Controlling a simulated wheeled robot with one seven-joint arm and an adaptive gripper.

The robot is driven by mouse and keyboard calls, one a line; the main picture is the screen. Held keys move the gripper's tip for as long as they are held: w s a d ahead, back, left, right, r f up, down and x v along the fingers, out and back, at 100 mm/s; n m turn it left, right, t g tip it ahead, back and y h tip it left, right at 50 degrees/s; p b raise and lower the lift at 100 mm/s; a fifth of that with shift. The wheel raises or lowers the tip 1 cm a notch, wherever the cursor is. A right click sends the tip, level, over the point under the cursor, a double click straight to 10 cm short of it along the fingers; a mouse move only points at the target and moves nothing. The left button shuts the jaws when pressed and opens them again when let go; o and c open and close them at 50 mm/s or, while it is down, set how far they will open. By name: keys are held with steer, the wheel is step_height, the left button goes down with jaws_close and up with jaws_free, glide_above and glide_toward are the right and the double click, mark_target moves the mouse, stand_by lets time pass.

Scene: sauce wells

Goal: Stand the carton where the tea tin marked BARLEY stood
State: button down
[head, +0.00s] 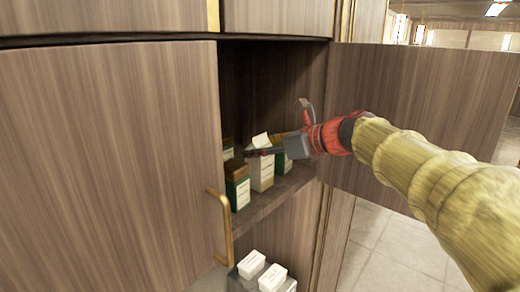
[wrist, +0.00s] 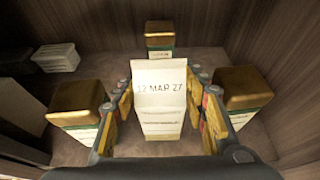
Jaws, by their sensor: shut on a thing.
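The carton (head: 260,168) is pale with a gabled top and stands upright among the tea tins inside the cabinet. In the wrist view the carton (wrist: 160,100) shows the date "12 MAR 27". My gripper (head: 256,152) is shut on it, with a finger on each side. Gold-lidded tins with green and white labels stand around it: one at left (wrist: 78,105), one at right (wrist: 240,95), one behind (wrist: 160,40). The head view shows a near tin (head: 237,185) clearly. I cannot read the names on the labels. I cannot tell whether the carton touches the shelf.
The shelf (head: 275,198) is framed by a left door panel (head: 110,150) with a brass handle (head: 222,225) and an open right door (head: 420,110). White-topped boxes (head: 262,270) sit on a lower level. A clear container (wrist: 56,62) stands at the back left. Bare shelf shows between the tins.

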steer(key=shift+w, duration=0.15)
steer(key=c, duration=1.5)
jaws_free()
steer(key=shift+f, duration=0.25)
steer(key=shift+o, duration=1.3)
steer(key=shift+r, duration=0.1)
steer(key=shift+o, duration=1.2)
steer(key=shift+r, duration=0.1)
steer(key=shift+s+d+r, duration=0.15)
steer(key=shift+s+d, duration=0.05)
steer(key=shift+s, duration=0.05)
steer(key=b+v, duration=0.2)
steer(key=v, duration=0.9)
steer(key=shift+s+d+r, duration=0.1)
steer(key=shift+s+r, duration=0.05)
